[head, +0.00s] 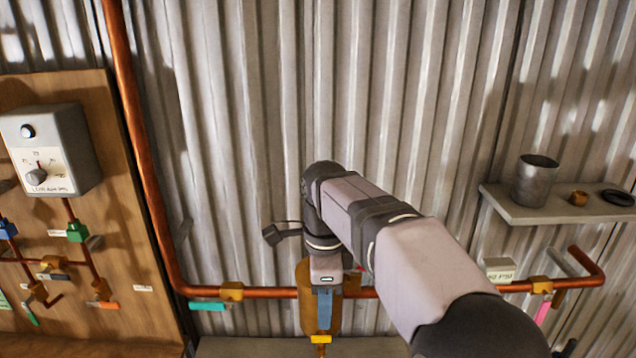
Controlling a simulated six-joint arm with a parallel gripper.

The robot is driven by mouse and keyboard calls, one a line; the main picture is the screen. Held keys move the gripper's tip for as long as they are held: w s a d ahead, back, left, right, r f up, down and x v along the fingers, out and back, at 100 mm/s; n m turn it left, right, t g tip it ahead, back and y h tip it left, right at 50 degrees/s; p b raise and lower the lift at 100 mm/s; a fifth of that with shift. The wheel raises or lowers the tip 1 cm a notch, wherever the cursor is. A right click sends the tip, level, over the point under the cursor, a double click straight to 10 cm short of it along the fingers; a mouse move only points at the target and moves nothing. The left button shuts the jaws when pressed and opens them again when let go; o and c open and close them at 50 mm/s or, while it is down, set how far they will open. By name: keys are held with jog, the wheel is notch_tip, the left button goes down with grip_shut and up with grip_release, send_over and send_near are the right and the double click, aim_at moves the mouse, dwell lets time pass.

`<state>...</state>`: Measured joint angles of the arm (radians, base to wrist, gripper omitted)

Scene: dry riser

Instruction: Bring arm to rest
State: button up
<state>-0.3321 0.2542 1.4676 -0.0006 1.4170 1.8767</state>
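My arm reaches in from the bottom right, and its wrist bends down in front of the corrugated wall. My gripper (326,282) points down at the copper pipe, in front of a brass-coloured cylinder (307,300). A blue strip (325,308) shows just below the gripper's end; I cannot tell if they touch. The fingertips are not clear, so I cannot tell whether the gripper is open or shut. A yellow handle (320,339) sits at the cylinder's foot.
The copper pipe (262,293) runs along the wall, with a teal handle (207,306) at left and a pink handle (542,312) at right. A wooden board (115,240) carries a grey control box (60,130) and small valves. A shelf (540,213) holds a metal cup (535,180).

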jog(key=s+d+f+n, duration=1.3)
jog(key=s+f+n, duration=0.4)
jog(key=f+n, duration=0.1)
jog(key=shift+d+f+b, duration=0.15)
jog(key=shift+d+b, duration=0.15)
jog(key=shift+b, duration=0.1)
jog(key=shift+s, duration=0.1)
